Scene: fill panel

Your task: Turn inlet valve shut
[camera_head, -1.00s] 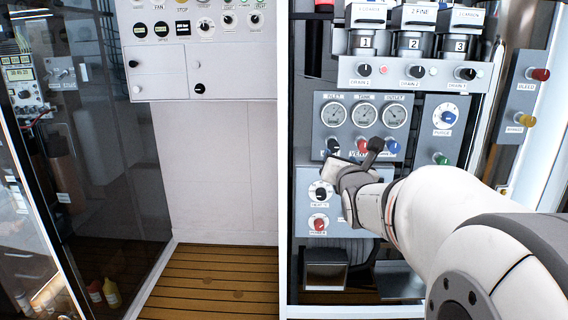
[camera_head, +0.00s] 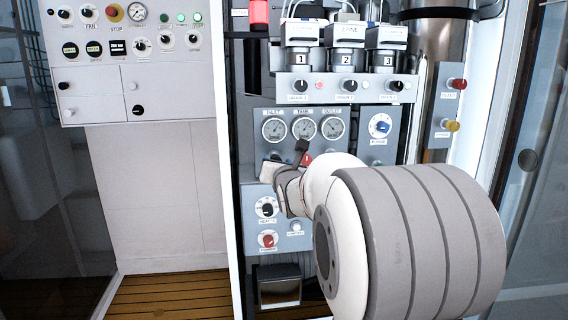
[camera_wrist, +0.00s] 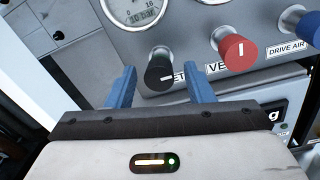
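The inlet valve is a black knob (camera_wrist: 160,76) with a white mark, below a gauge in the wrist view. Its label is partly covered and only "ET" reads. My gripper (camera_wrist: 158,70) is open, with one blue finger on each side of the knob and a visible gap to each. The fingers do not appear to touch it. In the head view the inlet gauge (camera_head: 274,128) shows, but my wrist and arm hide most of the knob and the fingertips.
Close to the right of the black knob is a red knob (camera_wrist: 236,50), then a blue knob (camera_wrist: 305,28) labelled drive air. A lower panel with a black dial (camera_head: 266,207) and a red knob (camera_head: 268,239) sits below my wrist. Three canisters stand above.

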